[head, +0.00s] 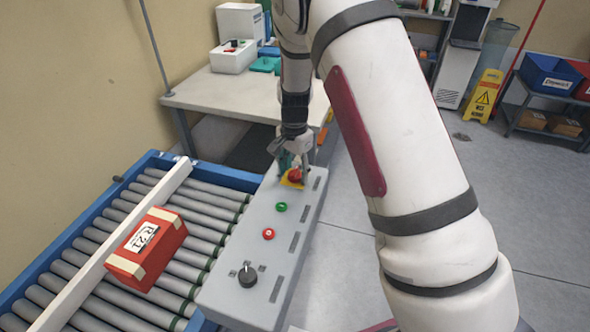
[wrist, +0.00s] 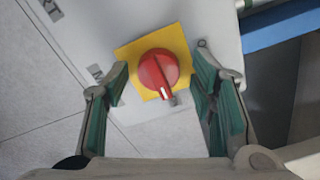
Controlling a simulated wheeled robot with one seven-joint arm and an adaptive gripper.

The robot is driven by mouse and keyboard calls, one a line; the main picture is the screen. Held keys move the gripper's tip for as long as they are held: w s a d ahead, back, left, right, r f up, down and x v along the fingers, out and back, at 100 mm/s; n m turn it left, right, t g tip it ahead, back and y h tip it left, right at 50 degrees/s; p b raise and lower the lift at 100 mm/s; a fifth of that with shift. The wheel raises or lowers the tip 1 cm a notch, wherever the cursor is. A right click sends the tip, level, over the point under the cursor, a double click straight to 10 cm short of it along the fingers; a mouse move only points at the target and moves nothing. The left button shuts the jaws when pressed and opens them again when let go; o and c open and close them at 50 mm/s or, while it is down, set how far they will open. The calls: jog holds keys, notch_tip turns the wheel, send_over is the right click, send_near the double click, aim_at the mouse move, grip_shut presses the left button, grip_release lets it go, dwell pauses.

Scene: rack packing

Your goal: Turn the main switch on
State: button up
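The main switch is a red rotary knob (wrist: 158,72) on a yellow square plate (wrist: 128,55), at the far end of the grey control panel (head: 249,215). In the head view the red knob (head: 295,175) is partly hidden by my gripper (head: 297,160). In the wrist view my gripper (wrist: 160,95) is open, with one green-padded finger on each side of the knob and a gap on both sides. The white mark on the knob points toward the lower side of the wrist picture.
The panel also carries a green button (head: 281,207), a red button (head: 269,234) and a black selector (head: 247,275). A roller conveyor (head: 205,205) with a red box (head: 146,248) lies to the left. A table (head: 230,95) stands behind.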

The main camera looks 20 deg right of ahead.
aim_at(295, 171)
notch_tip(295, 171, up, 12)
dwell(0.8)
jog(key=s+r+n+t+y, duration=0.15)
jog(key=s+r+n, duration=0.35)
jog(key=s+r, duration=0.9)
jog(key=s+r+n+t+h, duration=0.1)
jog(key=s+n+t, duration=0.2)
jog(key=s, duration=1.5)
jog(key=n, duration=0.3)
jog(key=shift+s+d+n, duration=0.2)
jog(key=shift+d+n, duration=0.1)
jog(key=shift+n, duration=0.1)
